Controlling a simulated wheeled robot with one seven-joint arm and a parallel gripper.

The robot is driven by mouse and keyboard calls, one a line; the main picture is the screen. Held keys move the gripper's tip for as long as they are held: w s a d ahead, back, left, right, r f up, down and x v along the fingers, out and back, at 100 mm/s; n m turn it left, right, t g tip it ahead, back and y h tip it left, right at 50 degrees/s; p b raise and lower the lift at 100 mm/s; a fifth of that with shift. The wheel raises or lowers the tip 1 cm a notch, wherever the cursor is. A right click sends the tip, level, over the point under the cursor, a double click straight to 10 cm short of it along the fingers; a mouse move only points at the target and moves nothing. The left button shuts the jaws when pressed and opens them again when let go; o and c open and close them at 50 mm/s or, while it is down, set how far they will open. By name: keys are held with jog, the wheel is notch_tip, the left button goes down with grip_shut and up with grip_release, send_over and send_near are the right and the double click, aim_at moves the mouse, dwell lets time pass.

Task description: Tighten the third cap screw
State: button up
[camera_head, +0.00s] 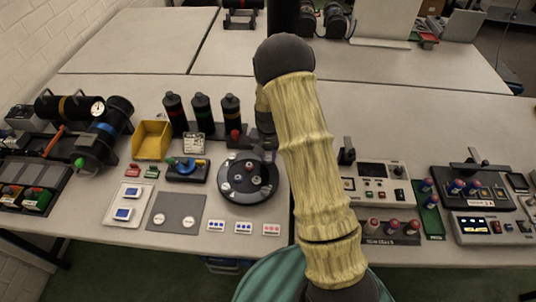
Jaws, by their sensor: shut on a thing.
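A round black flanged disc (236,192) lies on the table left of my arm, with several small light and dark round spots on its face. They may be cap screws, but they are too small to tell apart or to say how far in they sit. My gripper (266,150) is dark and small, just above the far right edge of the disc, partly hidden by my yellow-sleeved arm. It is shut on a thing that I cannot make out. Whether that thing touches a screw is not visible.
Three black bottles with coloured bands (202,110) stand behind the disc. A yellow bin (152,140), a blue-handled device (186,168) and a grey mat (178,211) lie to the left. Small labelled cards (243,227) lie in front. A control box (376,183) stands right of my arm.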

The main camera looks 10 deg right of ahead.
aim_at(268, 158)
jog(key=shift+w+r+m, duration=0.2)
jog(key=shift+m, duration=0.5)
jog(key=o, duration=1)
jog(key=shift+s, duration=0.1)
jog(key=shift+f, duration=0.1)
notch_tip(268, 158, up, 17)
jog(key=b, duration=0.1)
jog(key=shift+r+b, duration=0.2)
jog(key=shift+b, duration=0.15)
